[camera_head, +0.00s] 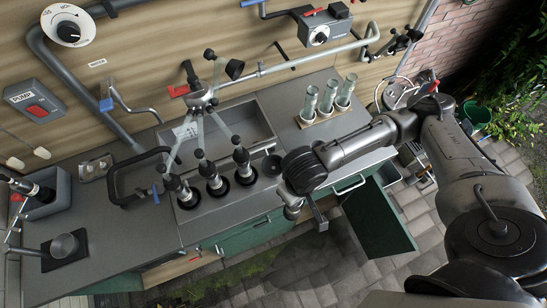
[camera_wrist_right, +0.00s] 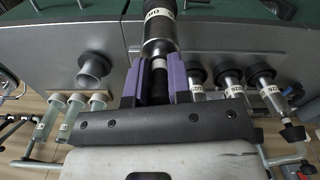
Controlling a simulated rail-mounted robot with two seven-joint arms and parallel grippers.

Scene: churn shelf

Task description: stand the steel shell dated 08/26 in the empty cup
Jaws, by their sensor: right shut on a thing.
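My right gripper (camera_wrist_right: 160,75), with purple fingers, is shut on a steel shell (camera_wrist_right: 158,30) with a dark end and pale labels. The label is too blurred and cut off to read a date. In the head view, the right gripper (camera_head: 293,205) is at the counter's front edge, its fingers mostly hidden by the wrist. Three dark-topped shells (camera_head: 207,170) stand in a row in the block and also show in the wrist view (camera_wrist_right: 230,76). At the row's right end is a dark round opening (camera_head: 272,166), seemingly the empty cup, partly beside my wrist. My left gripper is not in view.
Three clear tubes (camera_head: 327,98) stand in a holder behind my right arm. A sink (camera_head: 238,125) with a tap lies behind the row. A black looped handle (camera_head: 125,190) rises left of it. A green cabinet door (camera_head: 378,220) hangs open below. A flanged steel piece (camera_wrist_right: 93,66) shows in the wrist view.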

